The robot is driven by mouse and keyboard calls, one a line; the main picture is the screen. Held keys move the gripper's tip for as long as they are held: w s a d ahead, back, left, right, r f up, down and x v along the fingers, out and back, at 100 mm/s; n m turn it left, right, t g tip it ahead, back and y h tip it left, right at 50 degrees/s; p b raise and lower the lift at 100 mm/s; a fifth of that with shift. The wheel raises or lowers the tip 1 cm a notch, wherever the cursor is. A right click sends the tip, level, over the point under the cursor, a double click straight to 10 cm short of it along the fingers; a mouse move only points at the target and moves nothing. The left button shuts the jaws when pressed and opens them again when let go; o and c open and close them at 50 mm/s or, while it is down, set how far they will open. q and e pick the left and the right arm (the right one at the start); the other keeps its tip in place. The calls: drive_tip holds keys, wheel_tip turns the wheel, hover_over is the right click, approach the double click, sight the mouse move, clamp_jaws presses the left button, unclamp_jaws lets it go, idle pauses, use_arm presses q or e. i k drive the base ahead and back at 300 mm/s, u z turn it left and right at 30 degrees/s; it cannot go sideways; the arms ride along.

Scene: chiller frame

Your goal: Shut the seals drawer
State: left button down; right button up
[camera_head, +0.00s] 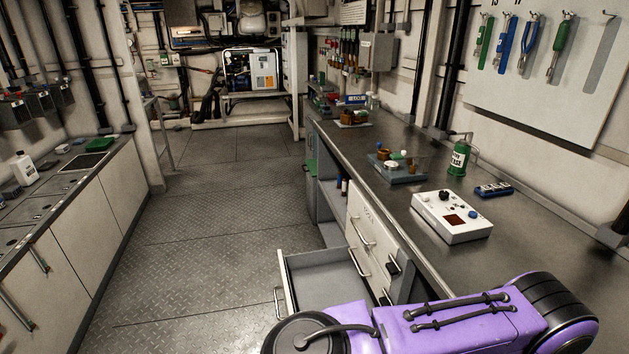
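One drawer (287,278) stands pulled out to the left from the right-hand workbench, low down. Its front panel faces the aisle and has a bar handle (278,302). The visible part of its grey inside looks empty. I cannot read a label on it, so I cannot tell by text that it is the seals drawer. My purple arm link (430,322) crosses the bottom right and hides the drawer's near side. Neither of my grippers shows in this view.
Closed drawer fronts (365,222) with handles are above and beside the open drawer. The workbench top (440,265) carries a white control box (452,216), a green can (458,160) and a parts tray (398,168). The aisle floor (210,250) is clear; white cabinets (85,235) line the left.

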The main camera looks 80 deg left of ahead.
sight(317, 280)
drive_tip(key=u, duration=1.5)
drive_tip(key=k, duration=0.5)
drive_tip(key=u, duration=2.2)
drive_tip(key=i, duration=0.45)
drive_tip(key=z, duration=2.05)
